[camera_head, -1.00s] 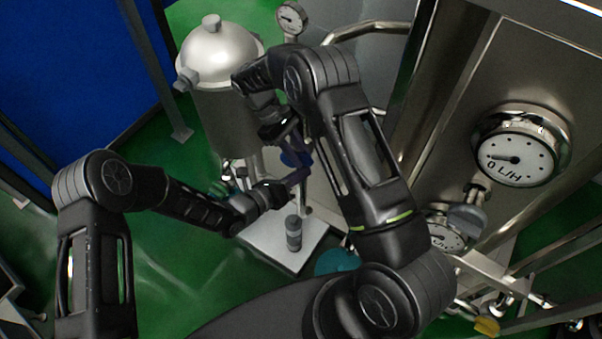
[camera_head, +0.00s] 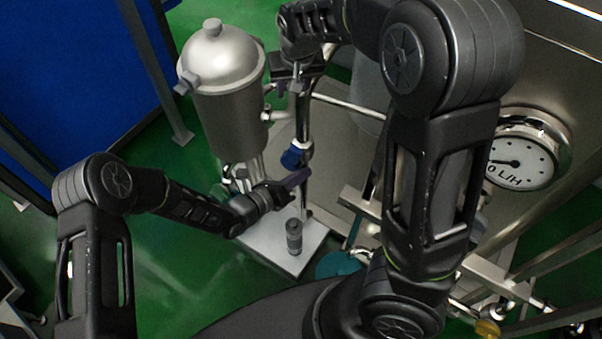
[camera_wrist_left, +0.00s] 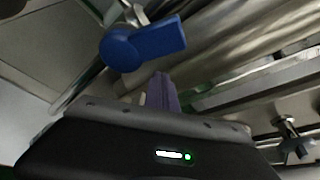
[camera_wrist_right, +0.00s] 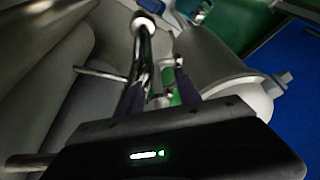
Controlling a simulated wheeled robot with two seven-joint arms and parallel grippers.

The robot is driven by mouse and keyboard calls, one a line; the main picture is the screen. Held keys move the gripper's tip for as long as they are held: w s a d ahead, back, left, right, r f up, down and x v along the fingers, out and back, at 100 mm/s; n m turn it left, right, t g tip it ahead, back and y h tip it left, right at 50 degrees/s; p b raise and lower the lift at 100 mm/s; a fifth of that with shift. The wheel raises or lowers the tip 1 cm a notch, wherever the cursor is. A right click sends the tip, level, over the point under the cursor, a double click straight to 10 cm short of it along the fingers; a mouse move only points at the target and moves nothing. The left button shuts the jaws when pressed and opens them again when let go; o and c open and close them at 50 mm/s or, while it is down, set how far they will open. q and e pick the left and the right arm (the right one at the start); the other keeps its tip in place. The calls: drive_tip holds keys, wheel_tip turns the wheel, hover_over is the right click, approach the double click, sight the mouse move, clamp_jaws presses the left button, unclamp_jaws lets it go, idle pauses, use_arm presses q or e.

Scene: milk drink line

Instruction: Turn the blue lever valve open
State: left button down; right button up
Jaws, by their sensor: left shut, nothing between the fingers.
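The blue lever valve (camera_head: 293,157) sits on a vertical steel pipe beside the steel tank. In the left wrist view its round hub and flat lever (camera_wrist_left: 158,38) show, with the lever pointing right. My left gripper (camera_head: 301,177) is shut and empty, just below the valve. In the left wrist view its fingers (camera_wrist_left: 163,90) stand close under the lever; I cannot tell whether they touch it. My right gripper (camera_head: 288,86) is higher up by the same pipe. In the right wrist view its fingers (camera_wrist_right: 158,92) are apart, with steel piping seen between them.
The lidded steel tank (camera_head: 230,110) stands left of the pipe. A white base plate (camera_head: 262,246) carries a small grey cylinder (camera_head: 294,236). A steel cabinet with a round flow gauge (camera_head: 520,158) is at the right. Green floor (camera_head: 180,270) is clear at lower left.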

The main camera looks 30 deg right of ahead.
drive_tip(key=s+d+f+m+g, duration=0.1)
drive_tip(key=s+d+f+g, duration=0.1)
drive_tip(key=s+f, duration=0.45)
drive_tip(key=s+d+f+m+g, duration=0.1)
drive_tip(key=s+d+f+g, duration=0.15)
drive_tip(key=f, duration=0.65)
drive_tip(key=s+f+m+g+y, duration=0.15)
drive_tip(key=s+f+g, duration=0.35)
drive_tip(key=s+f, duration=1.1)
drive_tip(key=s+a+n+t+y, duration=0.1)
drive_tip(key=a+n+t, duration=0.1)
drive_tip(key=a, duration=1)
drive_tip(key=s+a+n+t+y, duration=0.2)
drive_tip(key=a+t, duration=0.2)
drive_tip(key=a, duration=0.8)
drive_tip(key=shift+s+r, duration=0.15)
drive_tip(key=shift+r, duration=0.05)
drive_tip(key=shift+n+y, duration=0.25)
